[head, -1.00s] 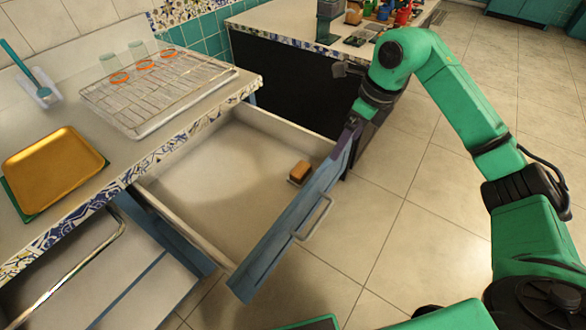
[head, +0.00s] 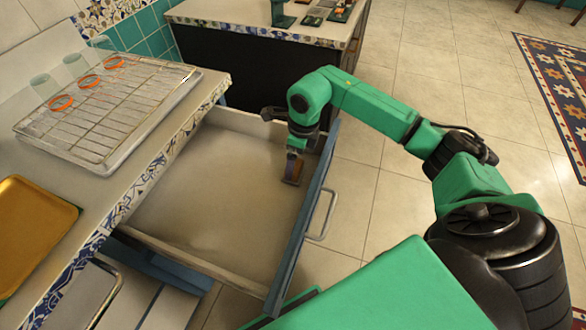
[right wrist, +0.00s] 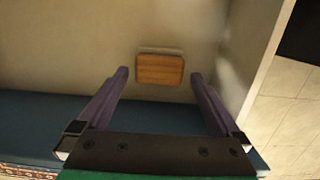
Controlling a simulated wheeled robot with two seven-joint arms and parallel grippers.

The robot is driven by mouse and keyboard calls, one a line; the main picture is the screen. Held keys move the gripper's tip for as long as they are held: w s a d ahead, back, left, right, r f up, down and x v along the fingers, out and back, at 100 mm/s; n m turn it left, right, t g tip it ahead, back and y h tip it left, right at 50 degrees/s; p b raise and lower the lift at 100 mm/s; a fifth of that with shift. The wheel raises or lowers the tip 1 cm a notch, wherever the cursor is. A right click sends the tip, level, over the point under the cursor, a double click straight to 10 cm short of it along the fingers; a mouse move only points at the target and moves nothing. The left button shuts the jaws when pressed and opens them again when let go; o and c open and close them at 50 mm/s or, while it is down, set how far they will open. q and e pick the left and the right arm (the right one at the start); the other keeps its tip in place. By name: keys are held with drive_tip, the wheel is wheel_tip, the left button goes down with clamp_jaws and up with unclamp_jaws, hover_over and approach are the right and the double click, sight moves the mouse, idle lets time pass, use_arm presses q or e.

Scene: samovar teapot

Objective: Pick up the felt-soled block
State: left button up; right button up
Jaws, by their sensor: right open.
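The felt-soled block (right wrist: 160,69) is a small orange-brown wooden block with a pale strip along its far edge. It lies on the floor of the open drawer (head: 215,185), close to the drawer's front panel. My right gripper (right wrist: 159,76) is open, and its two purple fingers point down into the drawer. In the right wrist view the block appears between and just past the fingertips, with a gap on each side. In the head view the right gripper and wrist partly hide the block. My left gripper is out of view.
The drawer's blue front panel (head: 300,225) with its handle (head: 323,215) stands close to my right gripper. A wire rack (head: 110,105) with glasses and a gold tray (head: 30,230) are on the counter. The rest of the drawer floor looks empty.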

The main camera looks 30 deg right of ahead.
wheel_tip(320, 180, down, 4)
drive_tip(key=shift+w+a+r, duration=0.15)
drive_tip(key=shift+r, duration=0.1)
drive_tip(key=c, duration=1.1)
drive_tip(key=shift+r, duration=0.1)
wheel_tip(320, 180, up, 20)
drive_tip(key=o, duration=0.5)
drive_tip(key=shift+c, duration=1.6)
